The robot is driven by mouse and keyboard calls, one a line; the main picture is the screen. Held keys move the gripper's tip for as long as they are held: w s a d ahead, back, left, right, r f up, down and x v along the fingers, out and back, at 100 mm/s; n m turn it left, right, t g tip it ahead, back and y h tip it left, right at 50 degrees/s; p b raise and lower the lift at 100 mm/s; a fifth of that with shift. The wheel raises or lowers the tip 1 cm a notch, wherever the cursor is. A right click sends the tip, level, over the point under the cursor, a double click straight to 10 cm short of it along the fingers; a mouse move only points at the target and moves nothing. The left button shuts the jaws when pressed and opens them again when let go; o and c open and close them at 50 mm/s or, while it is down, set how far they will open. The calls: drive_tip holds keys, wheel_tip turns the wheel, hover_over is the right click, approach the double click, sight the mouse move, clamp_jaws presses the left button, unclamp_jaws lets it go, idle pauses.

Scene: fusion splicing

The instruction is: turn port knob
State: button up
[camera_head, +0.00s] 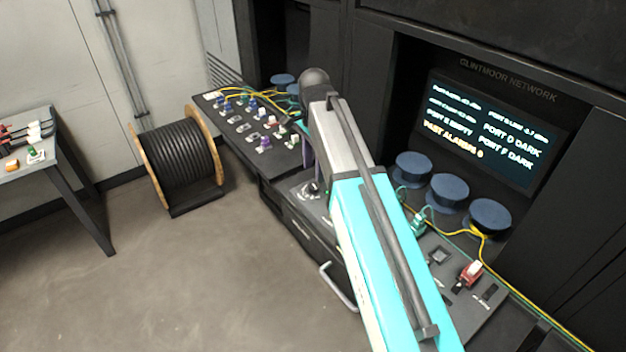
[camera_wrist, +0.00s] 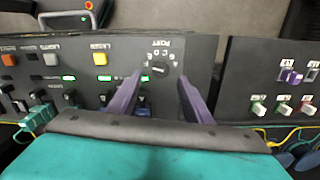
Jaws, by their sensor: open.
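The port knob (camera_wrist: 158,69) is a small dark dial with a pale pointer mark, ringed by white letters under the label PORT, which appears upside down in the wrist view. It also shows in the head view (camera_head: 311,188), on the console just left of my arm. My gripper (camera_wrist: 160,78) has two purple fingers spread apart, one on each side of the knob in the picture. Nothing is held between them. I cannot tell how far the fingertips are above the panel. In the head view my arm hides most of the gripper.
Yellow (camera_wrist: 100,58) and orange (camera_wrist: 8,59) buttons and green lights sit left of the knob. A separate panel with coloured connectors (camera_wrist: 283,108) lies to the right. A screen (camera_head: 495,130) lists port states. Blue round caps (camera_head: 448,190) stand behind my arm. A cable drum (camera_head: 178,160) stands on the floor.

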sight(314, 186)
drive_tip(key=shift+f+p, duration=0.65)
drive_tip(key=shift+f, duration=2.3)
drive_tip(key=c, duration=1)
drive_tip(key=shift+a, duration=0.2)
drive_tip(key=shift+c, duration=0.4)
drive_tip(key=shift+d, duration=0.15)
